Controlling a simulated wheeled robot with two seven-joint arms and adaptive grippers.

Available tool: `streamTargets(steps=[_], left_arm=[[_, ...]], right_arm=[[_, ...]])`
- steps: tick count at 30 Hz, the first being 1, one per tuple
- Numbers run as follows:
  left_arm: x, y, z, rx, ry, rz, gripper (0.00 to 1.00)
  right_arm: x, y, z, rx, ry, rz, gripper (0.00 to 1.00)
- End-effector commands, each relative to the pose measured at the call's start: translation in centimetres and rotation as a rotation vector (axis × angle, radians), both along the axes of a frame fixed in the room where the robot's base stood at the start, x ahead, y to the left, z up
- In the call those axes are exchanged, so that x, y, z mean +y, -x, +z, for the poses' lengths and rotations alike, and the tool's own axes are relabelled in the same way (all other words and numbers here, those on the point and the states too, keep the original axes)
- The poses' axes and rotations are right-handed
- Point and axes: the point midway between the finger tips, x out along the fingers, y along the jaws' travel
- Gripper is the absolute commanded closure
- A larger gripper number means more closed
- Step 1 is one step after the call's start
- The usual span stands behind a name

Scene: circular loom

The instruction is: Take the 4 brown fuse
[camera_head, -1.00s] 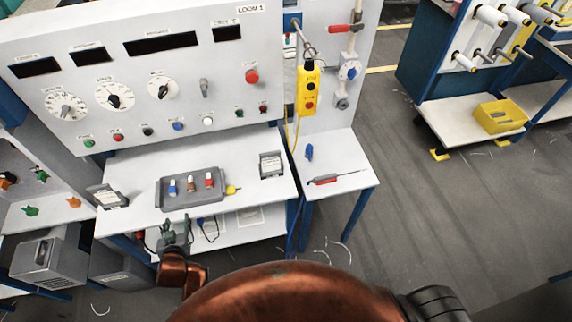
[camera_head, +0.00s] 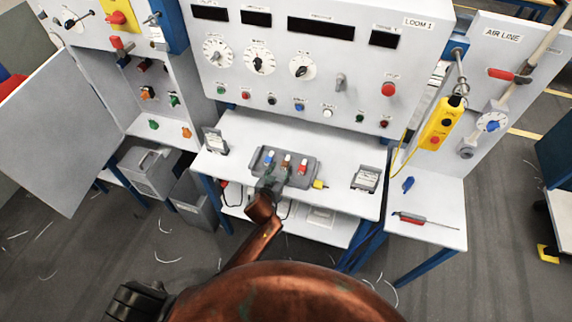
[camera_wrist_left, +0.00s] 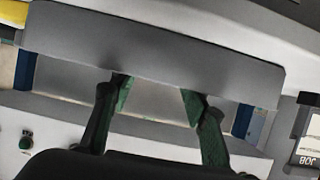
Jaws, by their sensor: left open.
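A grey tray (camera_head: 312,173) lies on the white bench under the loom panel and holds a blue fuse (camera_head: 269,158), a brown fuse (camera_head: 287,161) and a red fuse (camera_head: 304,165) in a row. Numbers on them are too small to read. My left gripper (camera_head: 270,186) is at the tray's front edge, just in front of the blue and brown fuses. In the left wrist view, its green-padded fingers (camera_wrist_left: 158,103) are apart with no fuse between them, close to a grey wall (camera_wrist_left: 150,45) that looks like the tray's. My right gripper is not in view.
A yellow piece (camera_head: 320,185) lies at the tray's right end. Label boxes stand left (camera_head: 214,141) and right (camera_head: 366,178) on the bench. A side table (camera_head: 440,200) holds a red screwdriver (camera_head: 412,219) and a blue piece (camera_head: 408,185). A yellow pendant (camera_head: 440,123) hangs above it.

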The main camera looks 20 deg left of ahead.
Motion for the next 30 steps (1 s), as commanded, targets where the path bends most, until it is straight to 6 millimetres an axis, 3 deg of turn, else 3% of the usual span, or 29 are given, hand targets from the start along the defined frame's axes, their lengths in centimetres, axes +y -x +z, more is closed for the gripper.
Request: streamTargets(steps=[7, 17, 30], left_arm=[[-0.5, -3.2, -1.3, -0.001, -0.001, -0.001, 0.58], [-0.5, -3.8, -1.5, -0.001, -0.001, 0.000, 0.58], [-0.5, -3.8, -1.6, -0.001, -0.001, -0.001, 0.88]], right_arm=[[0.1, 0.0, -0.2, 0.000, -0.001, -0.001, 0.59], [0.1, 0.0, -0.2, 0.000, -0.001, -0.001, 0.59], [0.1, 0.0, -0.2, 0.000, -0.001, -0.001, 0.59]])
